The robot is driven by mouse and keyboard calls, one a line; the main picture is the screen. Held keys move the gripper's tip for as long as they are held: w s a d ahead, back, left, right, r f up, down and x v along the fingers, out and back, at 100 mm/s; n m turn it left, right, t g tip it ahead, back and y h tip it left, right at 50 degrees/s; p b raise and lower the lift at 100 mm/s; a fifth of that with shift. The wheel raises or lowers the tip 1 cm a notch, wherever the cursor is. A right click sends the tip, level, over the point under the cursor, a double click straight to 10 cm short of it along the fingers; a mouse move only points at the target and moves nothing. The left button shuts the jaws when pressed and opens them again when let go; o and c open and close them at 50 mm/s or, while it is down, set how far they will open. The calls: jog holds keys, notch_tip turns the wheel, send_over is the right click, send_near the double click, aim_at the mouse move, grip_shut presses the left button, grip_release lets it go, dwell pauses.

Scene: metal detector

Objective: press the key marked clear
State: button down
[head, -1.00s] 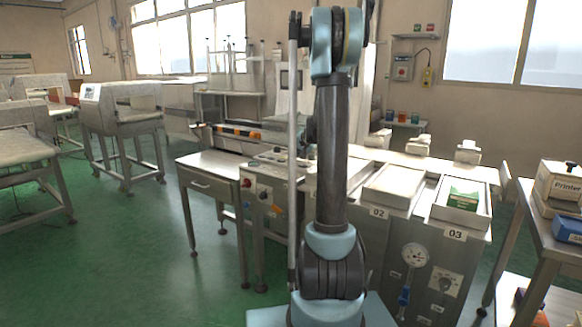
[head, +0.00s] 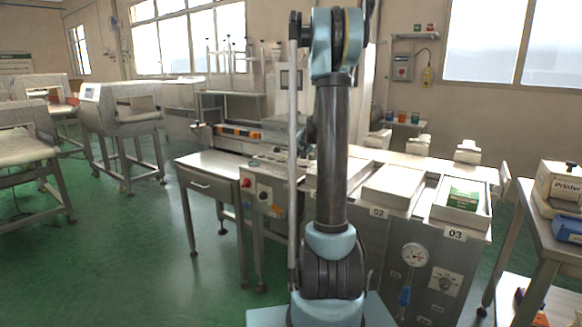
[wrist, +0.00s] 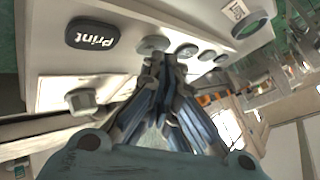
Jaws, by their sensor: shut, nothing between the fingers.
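My gripper (wrist: 163,62) is shut and empty in the wrist view, with its fingertips together at a pale panel. The tips overlap the lower edge of a round grey key (wrist: 153,44), and I cannot tell whether they touch it. More grey keys run to the right, one (wrist: 187,50) close by and another (wrist: 207,55) beyond. A black key marked Print (wrist: 92,36) lies to the left. No key marked clear can be read; the grey keys' markings are too small or hidden. In the head view my arm hides the gripper and part of the panel.
In the head view, a control box (head: 262,193) with a red button sits left of my arm, and white trays (head: 393,186) lie to the right.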

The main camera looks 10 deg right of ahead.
jog(key=shift+r, duration=0.5)
jog(key=shift+r, duration=0.1)
jog(key=shift+r, duration=2.4)
jog(key=n+g, duration=0.1)
jog(key=g, duration=0.1)
send_near(294, 163)
jog(key=s+a+r, duration=0.2)
jog(key=s+a, duration=0.5)
jog(key=s, duration=0.1)
jog(key=s+a+f+n+g+h, duration=0.1)
jog(key=s+a+f+n, duration=0.15)
jog(key=s, duration=1.15)
jog(key=s+f+g, duration=0.1)
jog(key=s+f, duration=0.3)
jog(key=s, duration=0.4)
jog(key=s+d+f+n+g+h, duration=0.1)
jog(key=s+f, duration=0.4)
jog(key=s, duration=0.3)
jog(key=s+f+g+h, duration=0.1)
jog(key=s+f, duration=0.3)
jog(key=s, duration=0.5)
jog(key=shift+f, duration=0.35)
